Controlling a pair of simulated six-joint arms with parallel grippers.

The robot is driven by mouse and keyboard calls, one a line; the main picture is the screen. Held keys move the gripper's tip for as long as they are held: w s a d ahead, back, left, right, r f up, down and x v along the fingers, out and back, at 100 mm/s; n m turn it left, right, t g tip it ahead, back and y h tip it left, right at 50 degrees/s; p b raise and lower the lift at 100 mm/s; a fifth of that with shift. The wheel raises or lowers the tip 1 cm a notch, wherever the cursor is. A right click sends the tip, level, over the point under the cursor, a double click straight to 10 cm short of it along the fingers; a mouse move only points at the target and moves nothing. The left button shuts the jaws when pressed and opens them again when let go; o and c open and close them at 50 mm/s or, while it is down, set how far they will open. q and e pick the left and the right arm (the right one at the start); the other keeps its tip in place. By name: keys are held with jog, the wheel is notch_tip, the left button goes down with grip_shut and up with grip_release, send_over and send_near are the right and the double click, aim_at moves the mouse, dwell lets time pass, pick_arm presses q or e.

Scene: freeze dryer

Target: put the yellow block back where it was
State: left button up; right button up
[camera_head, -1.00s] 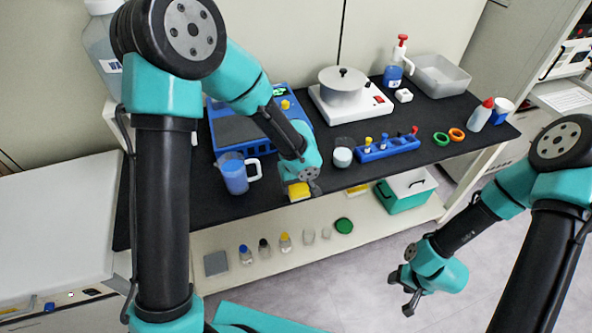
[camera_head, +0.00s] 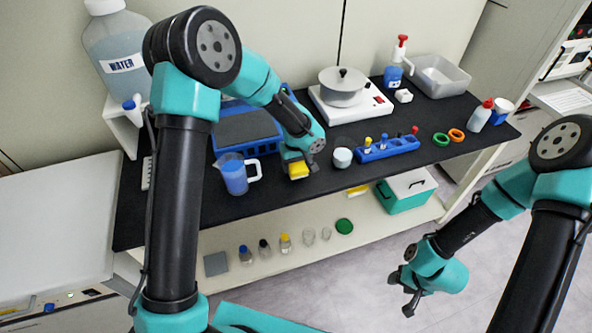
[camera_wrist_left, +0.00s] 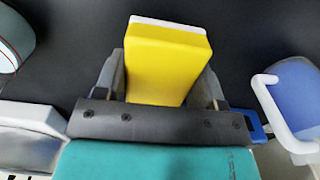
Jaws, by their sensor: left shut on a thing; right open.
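The yellow block (camera_head: 298,171) is a small yellow slab with a white layer on one face. My left gripper (camera_head: 297,165) is shut on it, above the black bench top between the blue pitcher and a white-filled beaker. In the left wrist view the block (camera_wrist_left: 165,62) stands between the two fingers of the left gripper (camera_wrist_left: 165,85). I cannot tell whether the block touches the bench. My right gripper (camera_head: 409,290) is open and empty, out over the floor in front of the bench.
A blue pitcher (camera_head: 234,176) stands close left of the left gripper, and a beaker (camera_head: 342,157) close right. A blue rack (camera_head: 388,149) with several small items and a hot plate (camera_head: 349,100) with a pot lie further right.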

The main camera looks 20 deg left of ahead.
aim_at(296, 170)
pick_arm(q)
jog(key=shift+s+f, duration=0.1)
jog(key=shift+f, duration=1.35)
jog(key=shift+f, duration=0.15)
jog(key=o, duration=1)
jog(key=shift+c, duration=0.2)
notch_tip(296, 170, up, 12)
jog(key=shift+r, duration=0.15)
